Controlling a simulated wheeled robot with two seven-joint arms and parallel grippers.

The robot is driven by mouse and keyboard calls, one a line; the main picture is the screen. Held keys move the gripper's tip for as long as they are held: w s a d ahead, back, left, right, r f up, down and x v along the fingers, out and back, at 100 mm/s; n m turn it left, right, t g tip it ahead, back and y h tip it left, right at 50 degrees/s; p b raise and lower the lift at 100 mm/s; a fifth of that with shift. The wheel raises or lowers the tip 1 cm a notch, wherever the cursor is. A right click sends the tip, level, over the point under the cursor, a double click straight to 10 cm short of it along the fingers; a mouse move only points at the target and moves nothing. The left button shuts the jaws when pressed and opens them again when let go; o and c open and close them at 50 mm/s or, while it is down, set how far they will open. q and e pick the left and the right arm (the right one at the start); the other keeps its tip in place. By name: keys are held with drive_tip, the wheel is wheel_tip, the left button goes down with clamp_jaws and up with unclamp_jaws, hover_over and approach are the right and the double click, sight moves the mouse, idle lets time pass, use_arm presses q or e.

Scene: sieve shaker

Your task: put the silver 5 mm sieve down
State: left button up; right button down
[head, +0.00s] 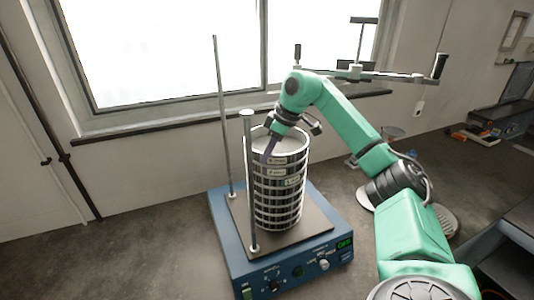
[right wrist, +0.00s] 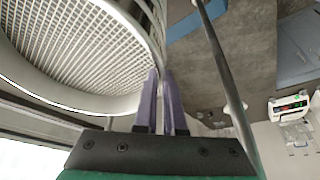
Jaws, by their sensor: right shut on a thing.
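In the right wrist view, my right gripper's purple fingers (right wrist: 161,74) are shut on the rim of a silver sieve (right wrist: 75,50) with an open square mesh. This looks like the top sieve of the stack in the head view (head: 279,142). I cannot read its label or tell whether it touches the sieve below. My left gripper is not in view.
The blue shaker (head: 290,265) has knobs and a green display. One rod (head: 249,180) stands close to the stack's left front; another rod (head: 222,115) is farther back. A bar with black handles (head: 400,76) shows behind my right arm. The bench left of the shaker is clear.

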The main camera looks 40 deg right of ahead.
drive_tip(key=c, duration=1)
unclamp_jaws()
drive_tip(key=shift+w+a+f, duration=0.1)
drive_tip(key=shift+w, duration=0.2)
drive_tip(key=shift+s, duration=0.1)
drive_tip(key=shift+s+r, duration=0.2)
drive_tip(key=shift+r, duration=0.3)
drive_tip(key=v, duration=1.1)
drive_tip(key=shift+w, duration=0.1)
